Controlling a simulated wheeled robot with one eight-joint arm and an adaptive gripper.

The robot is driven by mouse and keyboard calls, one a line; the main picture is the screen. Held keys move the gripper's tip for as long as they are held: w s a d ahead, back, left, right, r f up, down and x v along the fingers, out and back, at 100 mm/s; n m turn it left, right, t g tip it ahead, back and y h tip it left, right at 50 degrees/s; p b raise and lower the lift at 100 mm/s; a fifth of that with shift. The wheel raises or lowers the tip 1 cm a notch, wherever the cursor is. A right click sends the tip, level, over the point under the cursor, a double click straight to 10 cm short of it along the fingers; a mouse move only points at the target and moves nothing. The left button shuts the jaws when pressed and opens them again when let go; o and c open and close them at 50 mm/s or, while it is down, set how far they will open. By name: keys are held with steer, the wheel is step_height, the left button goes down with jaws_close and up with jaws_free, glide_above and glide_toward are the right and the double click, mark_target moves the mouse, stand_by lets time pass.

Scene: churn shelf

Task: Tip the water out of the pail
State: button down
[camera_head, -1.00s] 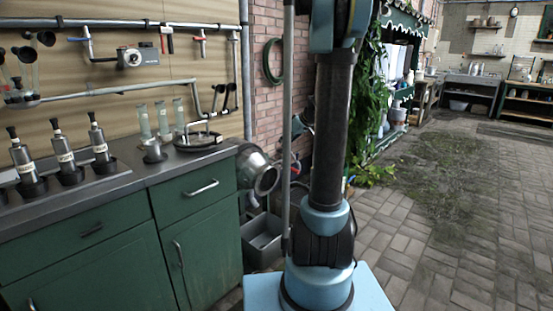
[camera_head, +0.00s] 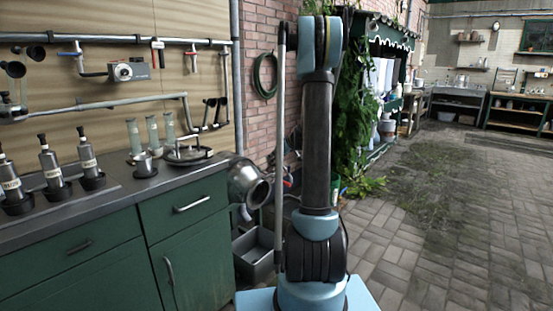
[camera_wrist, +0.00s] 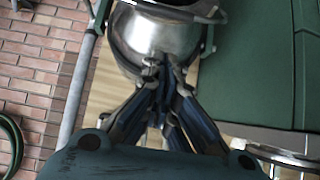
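The pail (camera_head: 247,185) is a shiny metal vessel beyond the right end of the green counter. It is tilted, with its round mouth turned to the lower right. In the wrist view the pail (camera_wrist: 150,38) fills the top middle, with its dark rim at the upper edge. My gripper (camera_wrist: 160,68) has its fingers drawn together at the pail's lower side and seems to be closed on a small part there. The exact contact is hard to see. My gripper is not distinct in the head view. No water is visible in either view.
A grey basin (camera_head: 256,262) stands on the floor below the pail. The green counter (camera_head: 185,240) is at the left, with several metal pump bottles and a lidded dish (camera_head: 190,153). A coiled hose (camera_head: 265,76) hangs on the brick wall. The paved floor (camera_head: 450,230) at right is open.

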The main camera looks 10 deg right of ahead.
step_height(320, 180, down, 6)
steer(key=w+a, duration=0.2)
steer(key=shift+f, duration=0.15)
steer(key=shift+w, duration=0.1)
